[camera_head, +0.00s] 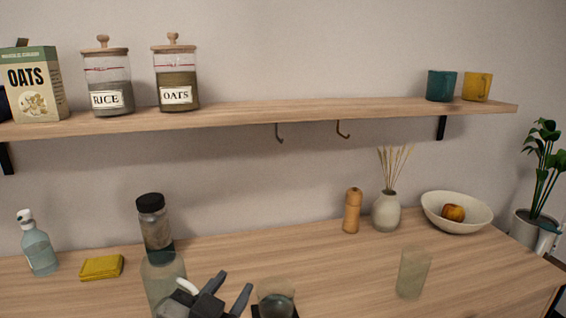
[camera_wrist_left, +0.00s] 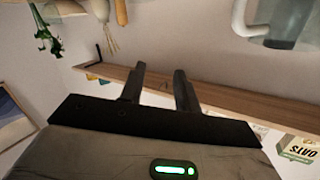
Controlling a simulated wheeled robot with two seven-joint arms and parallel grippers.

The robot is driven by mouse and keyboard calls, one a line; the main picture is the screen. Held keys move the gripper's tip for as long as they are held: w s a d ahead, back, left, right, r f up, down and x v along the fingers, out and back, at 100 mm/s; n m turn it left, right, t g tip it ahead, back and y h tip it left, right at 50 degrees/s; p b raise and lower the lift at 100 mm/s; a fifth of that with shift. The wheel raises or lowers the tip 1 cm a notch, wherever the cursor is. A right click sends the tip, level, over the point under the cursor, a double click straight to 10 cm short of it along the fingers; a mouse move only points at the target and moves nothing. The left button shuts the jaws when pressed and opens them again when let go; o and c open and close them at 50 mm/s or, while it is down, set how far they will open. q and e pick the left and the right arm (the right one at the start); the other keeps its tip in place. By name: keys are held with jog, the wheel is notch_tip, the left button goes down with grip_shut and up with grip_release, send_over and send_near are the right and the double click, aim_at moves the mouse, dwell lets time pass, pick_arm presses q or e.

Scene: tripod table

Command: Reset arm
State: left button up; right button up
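My left gripper (camera_head: 235,281) is at the bottom of the head view, low and left of centre, in front of the table's near part. Its two dark fingers stand apart with nothing between them. The left wrist view also shows the two fingers (camera_wrist_left: 159,75) spread and empty, with the shelf behind them. My right gripper is not seen in either view.
A black-lidded jar (camera_head: 154,225), pepper mill (camera_head: 352,211), vase (camera_head: 386,211), bowl (camera_head: 439,213) and glass (camera_head: 413,273) stand on the table. A shelf (camera_head: 240,113) runs above.

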pick_arm(q)
jog(key=s+a+f+n+g+y, duration=0.2)
jog(key=s+a+f+g, duration=0.4)
jog(key=s+f, duration=0.45)
jog(key=s+a+f+n+g+y, duration=0.2)
jog(key=s+a+f+g, duration=0.45)
jog(key=s+f, duration=0.35)
jog(key=w+d+f+t+h, duration=0.2)
jog(key=w+d+f+t, duration=0.3)
jog(key=d+f+t, duration=0.1)
jog(key=shift+w+f+t, duration=0.25)
jog(key=shift+w+t, duration=0.1)
jog(key=shift+w, duration=0.05)
jog(key=shift+a, duration=0.15)
